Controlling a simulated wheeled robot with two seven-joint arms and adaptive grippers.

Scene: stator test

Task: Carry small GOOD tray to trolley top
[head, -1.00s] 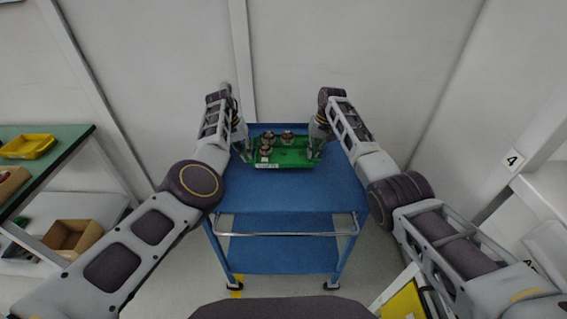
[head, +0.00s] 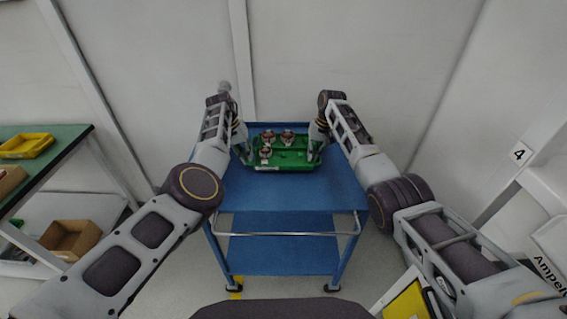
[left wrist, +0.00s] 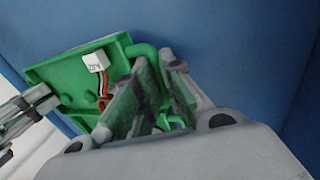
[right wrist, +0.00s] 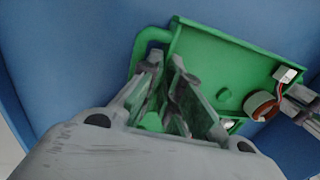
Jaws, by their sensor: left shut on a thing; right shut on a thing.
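The small green tray (head: 297,163) is at the blue trolley's top (head: 290,196), toward its far end, and looks level. Several stators (head: 287,137) sit in it, in its left and middle part. My left gripper (head: 245,156) is shut on the tray's left side; the left wrist view shows its fingers (left wrist: 150,98) around the green edge. My right gripper (head: 314,152) is shut on the tray's right side, and its fingers (right wrist: 170,90) show in the right wrist view. I cannot tell whether the tray's underside touches the trolley top.
The trolley has a front handle bar (head: 285,234) and a lower shelf (head: 283,260). The near part of its top is clear. A green-topped table (head: 60,145) with a yellow tray (head: 26,146) stands left. A wall is close behind the trolley.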

